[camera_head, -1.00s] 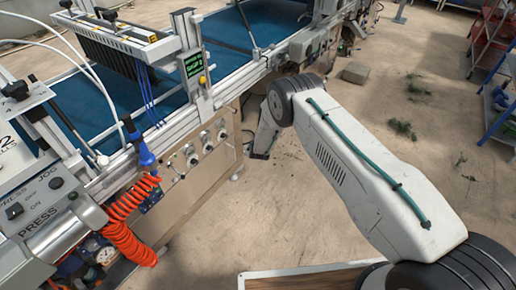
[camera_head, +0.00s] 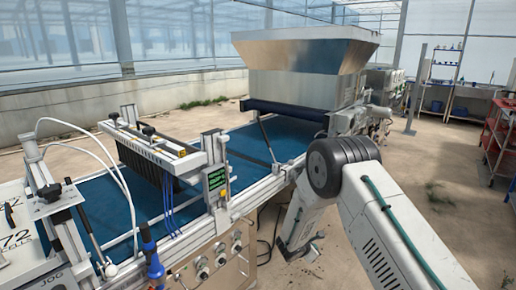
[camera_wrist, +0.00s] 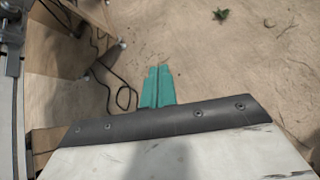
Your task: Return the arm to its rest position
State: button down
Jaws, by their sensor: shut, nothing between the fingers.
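My gripper (camera_wrist: 158,86) shows in the wrist view as two teal fingers side by side, closed together with nothing between them. It hangs over the bare sandy floor, to the right of the machine's wooden side panel. In the head view my white arm (camera_head: 385,235) rises from the lower right, bends at a dark joint and runs down beside the seeder machine. The gripper's fingers are small and hard to make out there.
A red shelf cart (camera_head: 499,140) stands at right. Open floor (camera_head: 430,185) lies between.

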jog(key=s+d+r+m+g+h, duration=0.1)
jog(key=s+d+r+m+g, duration=0.2)
jog(key=s+r, duration=0.4)
jog(key=s+d+r+m+g, duration=0.25)
jog(key=s+r+m, duration=0.3)
jog(key=r, duration=0.35)
jog(key=s+d+r+m+g+h, duration=0.1)
jog(key=s+d+r+m+g, duration=0.1)
jog(key=s+d+r+m, duration=0.45)
jog(key=s+a+r+m+y, duration=0.2)
jog(key=s+r, duration=0.4)
jog(key=s, duration=0.4)
jog(key=s+a+r+m+t+y, duration=0.1)
jog(key=s+a+r+m+y, duration=0.1)
jog(key=s+r, duration=0.5)
jog(key=s+a+r+m+y, duration=0.3)
jog(key=s+r+m+y, duration=0.1)
jog(key=s, duration=1)
jog(key=shift+r+y, duration=0.6)
jog(key=shift+r, duration=0.75)
jog(key=shift+a+t, duration=0.1)
jog(key=shift+t, duration=0.15)
